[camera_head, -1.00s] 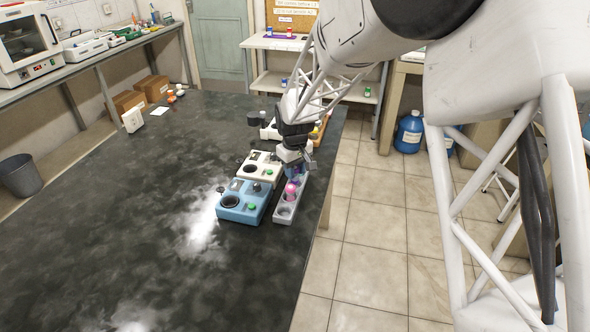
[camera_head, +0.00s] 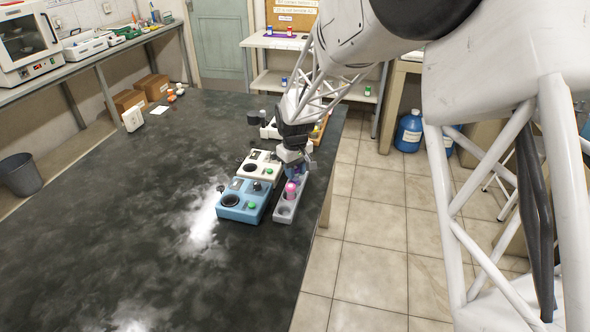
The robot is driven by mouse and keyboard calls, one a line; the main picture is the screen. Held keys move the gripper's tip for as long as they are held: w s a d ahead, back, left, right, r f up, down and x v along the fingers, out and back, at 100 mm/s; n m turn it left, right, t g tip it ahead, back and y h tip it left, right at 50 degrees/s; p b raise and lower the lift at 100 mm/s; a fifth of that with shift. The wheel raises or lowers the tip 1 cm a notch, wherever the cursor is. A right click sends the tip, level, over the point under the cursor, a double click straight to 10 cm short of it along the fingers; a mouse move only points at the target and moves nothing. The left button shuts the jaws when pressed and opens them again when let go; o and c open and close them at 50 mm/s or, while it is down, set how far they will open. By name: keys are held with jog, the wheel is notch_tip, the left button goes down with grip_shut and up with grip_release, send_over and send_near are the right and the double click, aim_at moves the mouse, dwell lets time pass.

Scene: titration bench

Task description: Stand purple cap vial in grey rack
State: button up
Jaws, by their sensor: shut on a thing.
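The grey rack (camera_head: 284,212) is a long, narrow block with round wells along the right edge of the dark bench. My gripper (camera_head: 294,173) points down over the rack's middle part, with its fingers close above it. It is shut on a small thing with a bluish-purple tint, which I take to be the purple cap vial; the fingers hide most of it. A bright pink rounded thing (camera_head: 291,188) shows at the rack just in front of the fingers. I cannot tell whether it is part of the held vial or a separate piece. The nearest well is empty.
A blue device (camera_head: 240,212) with a dark round plate and green button stands close left of the rack. A cream device (camera_head: 262,161) stands behind it. More equipment sits behind my gripper. The bench's right edge is close; its left and front are clear.

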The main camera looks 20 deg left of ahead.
jog(key=shift+f, duration=1.15)
dwell(1.1)
jog(key=o, duration=1.2)
jog(key=shift+o, duration=0.2)
jog(key=shift+r, duration=0.1)
jog(key=shift+r, duration=2.9)
